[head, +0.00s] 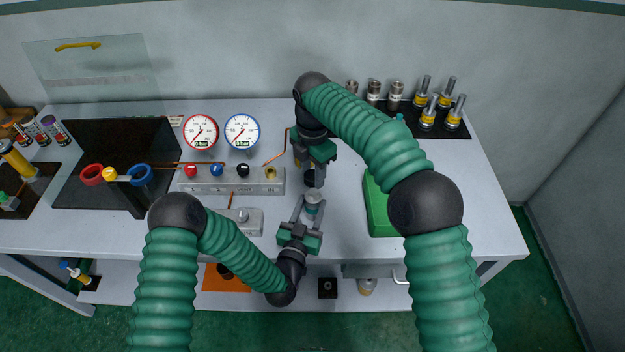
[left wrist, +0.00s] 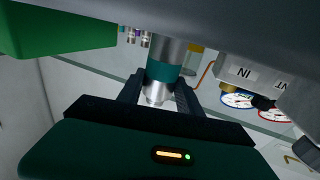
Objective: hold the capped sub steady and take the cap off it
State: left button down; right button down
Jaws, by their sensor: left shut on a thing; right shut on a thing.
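The capped sub (head: 314,198) is a small grey cylinder with a teal band, above the table's middle front. My left gripper (head: 311,209) is shut on it. In the left wrist view the sub (left wrist: 164,72) is silver with a teal band, between the two dark fingers. My right gripper (head: 311,178) is just behind the sub in the head view and is shut on a small dark piece, which looks like the cap. Its fingers hide most of that piece. I cannot tell whether the cap touches the sub.
A grey manifold block (head: 230,181) with coloured ports and two gauges (head: 241,130) stands left of the grippers. A green tray (head: 379,212) lies to the right, partly behind my right arm. Several fittings stand on a black mat (head: 460,132) at the back right.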

pick_arm(q)
jog(key=shift+f, duration=0.1)
pick_arm(e)
jog(key=shift+r, duration=0.15)
pick_arm(q)
jog(key=c, duration=1.2)
grip_release()
jog(key=shift+a, duration=0.1)
jog(key=o, duration=0.5)
jog(key=shift+w, duration=0.1)
jog(key=b+v, duration=0.1)
jog(key=v, duration=1.1)
pick_arm(e)
jog(key=shift+f, duration=0.85)
